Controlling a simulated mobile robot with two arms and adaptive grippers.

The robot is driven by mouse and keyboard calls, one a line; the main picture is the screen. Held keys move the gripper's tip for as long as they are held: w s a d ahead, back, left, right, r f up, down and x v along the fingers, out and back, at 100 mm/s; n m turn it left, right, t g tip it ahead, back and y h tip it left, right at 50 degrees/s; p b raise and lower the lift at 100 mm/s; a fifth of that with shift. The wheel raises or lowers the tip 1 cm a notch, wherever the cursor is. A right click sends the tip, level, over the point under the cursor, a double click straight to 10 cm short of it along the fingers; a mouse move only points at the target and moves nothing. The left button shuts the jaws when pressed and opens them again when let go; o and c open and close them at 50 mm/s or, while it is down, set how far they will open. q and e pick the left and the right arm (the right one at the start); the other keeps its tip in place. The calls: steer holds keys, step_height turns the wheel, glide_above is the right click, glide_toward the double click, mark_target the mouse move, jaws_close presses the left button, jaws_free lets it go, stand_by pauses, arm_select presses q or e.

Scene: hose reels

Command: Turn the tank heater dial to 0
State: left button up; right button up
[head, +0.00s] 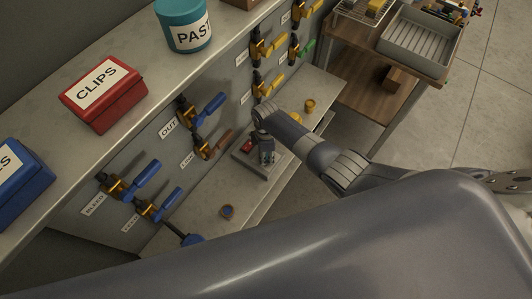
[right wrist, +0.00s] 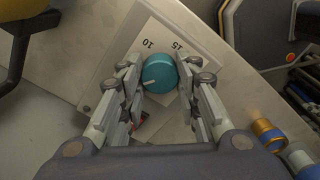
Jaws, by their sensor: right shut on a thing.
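The tank heater dial (right wrist: 158,73) is a round teal knob with a pale pointer mark, in the right wrist view. The mark points to the lower left. Its light plate (right wrist: 153,33) shows the numbers 10 and 15 above the dial; a 0 is not visible. My right gripper (right wrist: 159,80) has a finger on each side of the dial and is shut on it. In the head view my right gripper (head: 266,150) is over a grey box (head: 258,167) on the lower shelf and hides the dial. My left gripper is not in view.
Blue- and yellow-handled valves (head: 208,104) line the back panel beside my right arm. An upper shelf holds a red CLIPS box (head: 103,93), a blue box (head: 18,180) and a teal PAST tub (head: 184,24). A wooden cart (head: 350,75) stands right.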

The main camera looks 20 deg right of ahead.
steer(key=n, duration=0.3)
steer(key=shift+s+d+f+n, duration=0.1)
steer(key=shift+s+n, duration=0.05)
steer(key=shift+n, duration=0.15)
steer(key=shift+n+b, duration=0.45)
steer(key=shift+n, duration=1.25)
steer(key=o, duration=1.1)
steer(key=shift+r, duration=0.2)
steer(key=shift+r, duration=0.6)
step_height(320, 180, up, 11)
steer(key=shift+f, duration=0.2)
